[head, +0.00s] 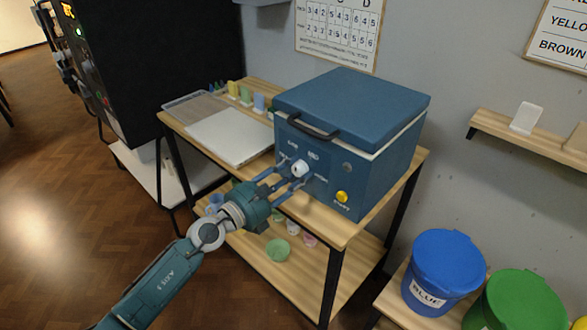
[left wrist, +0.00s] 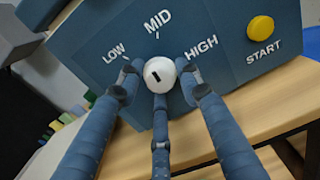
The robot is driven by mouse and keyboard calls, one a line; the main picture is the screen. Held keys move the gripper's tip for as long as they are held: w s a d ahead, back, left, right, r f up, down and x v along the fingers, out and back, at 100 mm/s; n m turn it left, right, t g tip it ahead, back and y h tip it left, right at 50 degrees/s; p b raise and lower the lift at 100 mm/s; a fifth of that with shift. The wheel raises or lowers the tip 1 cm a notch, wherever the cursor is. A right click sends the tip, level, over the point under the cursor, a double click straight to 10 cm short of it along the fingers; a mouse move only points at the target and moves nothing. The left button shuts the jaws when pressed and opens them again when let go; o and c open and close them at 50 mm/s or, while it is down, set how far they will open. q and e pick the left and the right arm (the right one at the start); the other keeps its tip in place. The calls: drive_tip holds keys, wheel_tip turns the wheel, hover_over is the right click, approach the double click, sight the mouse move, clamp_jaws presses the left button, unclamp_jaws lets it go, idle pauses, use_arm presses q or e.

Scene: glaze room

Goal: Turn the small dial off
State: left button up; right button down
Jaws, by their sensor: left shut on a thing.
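The small dial (head: 300,168) is a white round knob on the front of a blue kiln-like box (head: 393,165). In the left wrist view the dial (left wrist: 160,72) has a short dark mark on its face. The labels LOW, MID and HIGH are spread around it; I cannot tell for sure which one the mark points at. My left gripper (head: 293,173) is shut on the dial, with blue fingers on its left and right and one below, as the left wrist view shows (left wrist: 159,84). My right gripper is not in view.
A yellow START button (head: 341,197) is right of the dial. The box has a dark lid handle (head: 312,127) and stands on a wooden table (head: 335,226), with a pale board (head: 229,137) beside it. Blue (head: 443,269) and green (head: 520,300) buckets stand at lower right.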

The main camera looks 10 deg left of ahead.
use_arm(q)
drive_tip(key=n+p, duration=0.1)
drive_tip(key=n, duration=0.1)
drive_tip(key=r+n+p, duration=0.1)
drive_tip(key=n, duration=0.1)
drive_tip(key=shift+w+a+r+n, duration=0.1)
drive_tip(key=shift+w+n, duration=0.05)
drive_tip(key=shift+n, duration=0.25)
drive_tip(key=n+p, duration=0.2)
drive_tip(key=n, duration=0.3)
drive_tip(key=shift+w+a, duration=0.1)
drive_tip(key=shift+a, duration=0.05)
drive_tip(key=n+p, duration=0.2)
drive_tip(key=n, duration=0.3)
drive_tip(key=shift+f+n+p, duration=0.15)
drive_tip(key=shift+n+p, duration=0.15)
drive_tip(key=shift+n, duration=0.65)
drive_tip(key=shift+f+n+p, duration=0.1)
drive_tip(key=shift+n+p, duration=0.15)
drive_tip(key=shift+n, duration=0.7)
drive_tip(key=o, duration=1)
drive_tip(key=shift+a, duration=0.1)
drive_tip(key=shift+f, duration=0.25)
